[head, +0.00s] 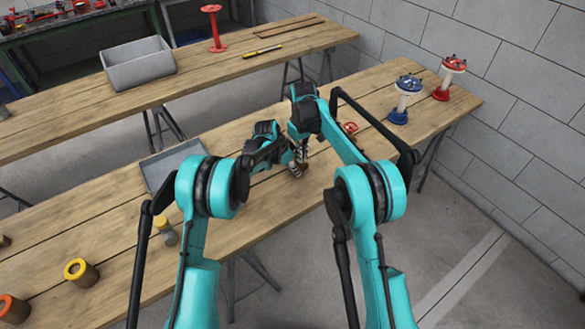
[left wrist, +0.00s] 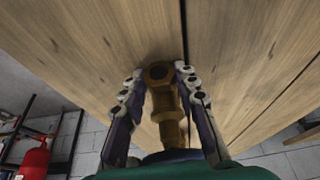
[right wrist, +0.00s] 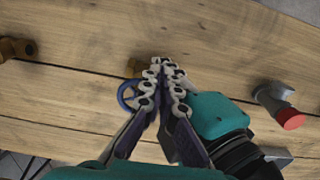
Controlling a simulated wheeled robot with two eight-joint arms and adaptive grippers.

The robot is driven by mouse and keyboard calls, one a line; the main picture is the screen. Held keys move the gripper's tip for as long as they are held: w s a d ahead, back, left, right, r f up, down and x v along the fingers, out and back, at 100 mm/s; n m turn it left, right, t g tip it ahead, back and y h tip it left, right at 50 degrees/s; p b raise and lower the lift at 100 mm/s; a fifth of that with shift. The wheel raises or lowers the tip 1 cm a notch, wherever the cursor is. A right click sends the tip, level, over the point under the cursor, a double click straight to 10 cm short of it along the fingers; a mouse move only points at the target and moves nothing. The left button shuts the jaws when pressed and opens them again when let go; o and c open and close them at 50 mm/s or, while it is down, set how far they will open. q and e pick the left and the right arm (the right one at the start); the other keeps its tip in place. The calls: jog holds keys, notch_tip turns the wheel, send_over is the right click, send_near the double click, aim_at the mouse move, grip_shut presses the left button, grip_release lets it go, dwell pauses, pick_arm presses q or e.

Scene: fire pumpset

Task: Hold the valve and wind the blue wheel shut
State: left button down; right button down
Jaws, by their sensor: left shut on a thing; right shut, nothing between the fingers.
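The brass valve (left wrist: 165,100) stands between the two fingers of my left gripper (left wrist: 159,76), which is shut on its body close to the wooden tabletop. The blue wheel (right wrist: 127,95) shows in the right wrist view, just left of my right gripper's fingers and partly hidden behind them. My right gripper (right wrist: 166,66) is shut and empty, its fingertips close to the wheel and over the valve. I cannot tell whether they touch the wheel. In the head view both grippers meet at the middle of the near table, and my arms hide most of the valve.
A grey tray (head: 146,168) lies left of my grippers on the near table (head: 95,215). A red-wheeled part (head: 350,128) is to the right. Blue-topped (head: 399,115) and red-topped (head: 442,94) stands are at the far right. A yellow-topped piece (head: 163,225) stands at left.

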notch_tip(320, 180, up, 6)
jog(key=shift+s, duration=0.2)
jog(key=c, duration=1.5)
grip_release()
jog(key=shift+s+d, duration=0.1)
jog(key=shift+d, duration=0.25)
jog(key=shift+c, duration=0.2)
jog(key=o, duration=0.9)
jog(key=shift+w+d+r+n+y, duration=0.15)
jog(key=shift+d+r+n+y, duration=0.1)
jog(key=shift+d+n, duration=0.25)
jog(key=shift+w+d+r+n+y, duration=0.15)
jog(key=shift+d+r+n, duration=0.1)
jog(key=shift+n, duration=0.35)
jog(key=w+d+r+n+y, duration=0.3)
jog(key=r+n+y, duration=0.1)
jog(key=n, duration=0.2)
jog(key=shift+t, duration=0.4)
jog(key=x, duration=1.2)
jog(key=shift+w+r, duration=0.1)
jog(key=shift+w, duration=0.2)
